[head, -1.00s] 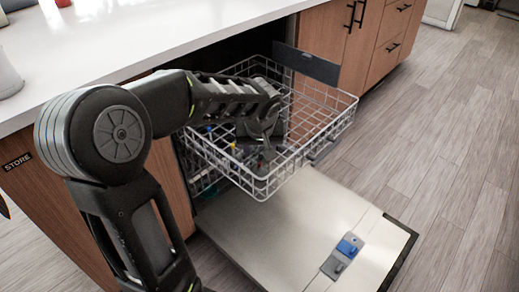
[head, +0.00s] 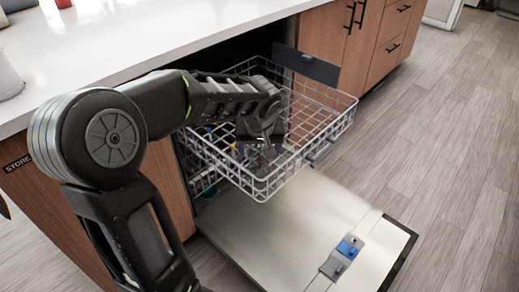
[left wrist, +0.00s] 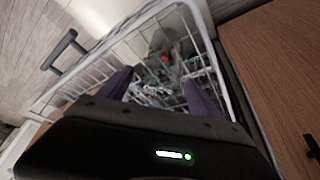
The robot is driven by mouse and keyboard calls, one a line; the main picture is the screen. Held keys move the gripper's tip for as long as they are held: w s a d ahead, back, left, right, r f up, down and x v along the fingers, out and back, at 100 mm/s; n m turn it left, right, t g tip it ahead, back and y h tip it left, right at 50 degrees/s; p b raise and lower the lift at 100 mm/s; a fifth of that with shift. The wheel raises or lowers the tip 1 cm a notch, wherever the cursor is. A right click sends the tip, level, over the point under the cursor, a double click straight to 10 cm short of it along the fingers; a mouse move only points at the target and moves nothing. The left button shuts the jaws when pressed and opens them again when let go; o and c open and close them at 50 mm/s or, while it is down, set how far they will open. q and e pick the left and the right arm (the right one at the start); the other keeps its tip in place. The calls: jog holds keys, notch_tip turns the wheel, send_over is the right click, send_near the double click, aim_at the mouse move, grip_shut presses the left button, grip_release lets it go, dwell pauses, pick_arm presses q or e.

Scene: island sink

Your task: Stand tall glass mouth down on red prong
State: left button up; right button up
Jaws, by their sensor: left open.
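My left gripper (head: 262,150) reaches down into the dishwasher's pulled-out upper rack (head: 335,128). In the left wrist view its two purple fingers (left wrist: 160,92) stand apart, with no object clearly held between them. A small red spot, apparently the red prong (left wrist: 164,58), shows beyond the fingertips. A pale see-through shape around and beside it, probably the tall glass (left wrist: 184,46), is too blurred to tell how it stands or whether it is on the prong. In the head view the arm and rack wires largely hide this spot. My right gripper is not in view.
Blue (head: 233,147) and other coloured prong tips show at the rack's left side. The open dishwasher door (head: 290,225) lies below the rack. The white counter (head: 150,35) runs along the left, close to my arm. Wood cabinets stand behind; the floor at right is clear.

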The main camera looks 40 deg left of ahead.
pick_arm(q)
jog(key=p+v, duration=0.1)
jog(key=v, duration=0.5)
jog(key=shift+d+r, duration=0.1)
jog(key=shift+r, duration=0.25)
jog(key=shift+s, duration=0.1)
dwell(0.4)
